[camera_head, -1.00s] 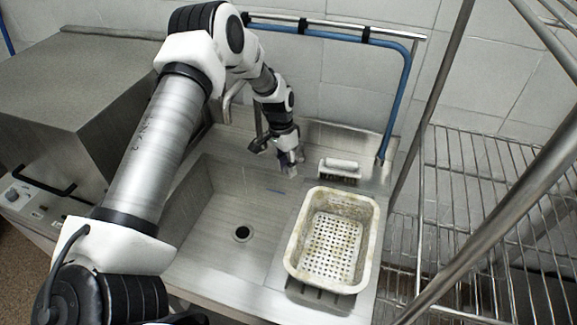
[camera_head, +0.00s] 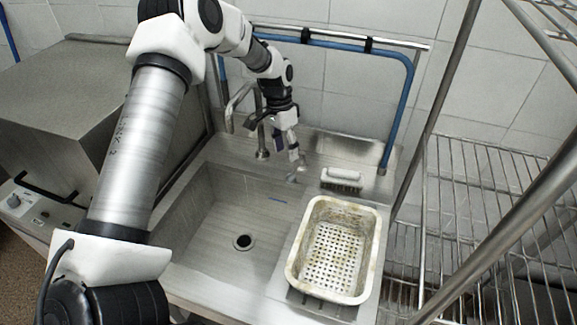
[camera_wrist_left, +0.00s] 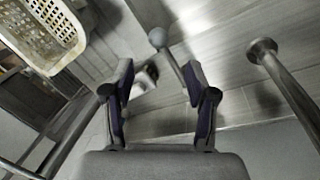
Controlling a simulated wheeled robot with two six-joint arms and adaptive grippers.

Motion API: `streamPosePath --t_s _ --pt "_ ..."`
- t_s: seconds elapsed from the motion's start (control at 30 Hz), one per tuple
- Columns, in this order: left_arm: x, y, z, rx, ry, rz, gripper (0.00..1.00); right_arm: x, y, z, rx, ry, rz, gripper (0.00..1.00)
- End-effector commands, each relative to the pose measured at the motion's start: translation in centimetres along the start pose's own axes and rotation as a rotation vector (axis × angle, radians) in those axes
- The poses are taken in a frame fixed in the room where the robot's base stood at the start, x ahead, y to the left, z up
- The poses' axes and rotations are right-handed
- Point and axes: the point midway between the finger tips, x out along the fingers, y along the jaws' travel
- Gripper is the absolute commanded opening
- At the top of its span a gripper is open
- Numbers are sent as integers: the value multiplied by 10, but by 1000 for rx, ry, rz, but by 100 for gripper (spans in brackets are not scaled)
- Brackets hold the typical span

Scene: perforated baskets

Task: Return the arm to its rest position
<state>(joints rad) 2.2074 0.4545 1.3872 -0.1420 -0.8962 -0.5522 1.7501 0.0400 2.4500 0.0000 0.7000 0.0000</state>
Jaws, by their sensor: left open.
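My left arm comes in from the left in the head view and reaches over the sink. My left gripper (camera_head: 287,150) is above the back edge of the sink, near the faucet. It is open and holds nothing. In the left wrist view its two fingers (camera_wrist_left: 163,95) stand apart, with a knobbed lever and the metal counter showing between and beyond them. My right gripper is in neither view.
A perforated basket (camera_head: 373,245) stands on the drainboard right of the sink basin (camera_head: 200,235). A brush (camera_head: 341,178) lies behind it. The faucet (camera_head: 231,112) and a blue hose (camera_head: 408,95) are at the back. A wire rack (camera_head: 470,165) stands at the right.

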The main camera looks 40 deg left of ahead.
Motion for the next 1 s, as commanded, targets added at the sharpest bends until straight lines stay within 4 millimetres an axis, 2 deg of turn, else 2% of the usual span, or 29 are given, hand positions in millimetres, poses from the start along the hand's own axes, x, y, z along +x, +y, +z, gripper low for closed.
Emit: streamPosePath --t_s 0.1,0.2,0.73,0.83,1.0 --pt "-20 0 0 1 1 0 57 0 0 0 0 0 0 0" --pt "-26 0 0 1 -1 0 57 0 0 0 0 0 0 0" --pt "-28 0 0 0 -2 1 57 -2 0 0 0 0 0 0" --pt "-42 3 0 1 -1 0 57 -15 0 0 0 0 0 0" --pt "-77 10 0 0 -1 1 57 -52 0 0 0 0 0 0"
